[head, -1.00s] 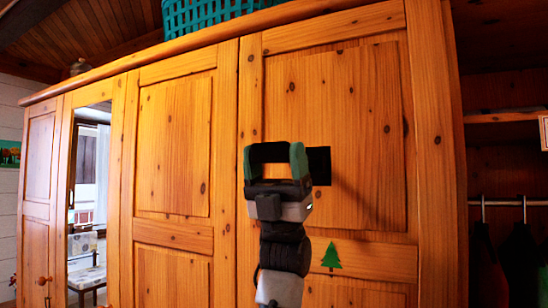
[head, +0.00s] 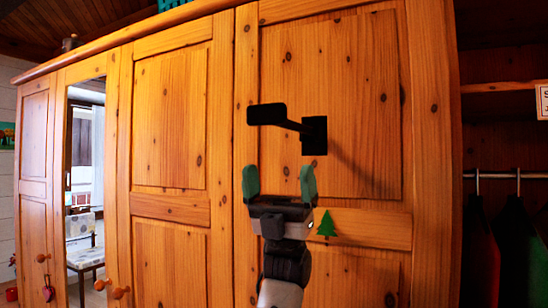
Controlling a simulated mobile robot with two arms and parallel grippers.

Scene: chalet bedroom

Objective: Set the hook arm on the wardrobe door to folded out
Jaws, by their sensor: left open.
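The black hook arm (head: 267,113) is on the wooden wardrobe door (head: 387,125). It stands out from its square black mounting plate (head: 314,135), reaching left in the picture to a wide flat end, and a shadow falls on the door at right. My left gripper (head: 279,182) is below the hook arm, pointing up, with its two green fingertips spread and nothing between them. A gap shows between the fingertips and the hook arm. My right gripper is not in view.
A green tree mark (head: 327,225) is on the door beside my left gripper. A mirror door (head: 85,180) and round knobs (head: 121,293) are to the left. At right, an open compartment has a rail (head: 500,175) with hanging clothes (head: 520,245).

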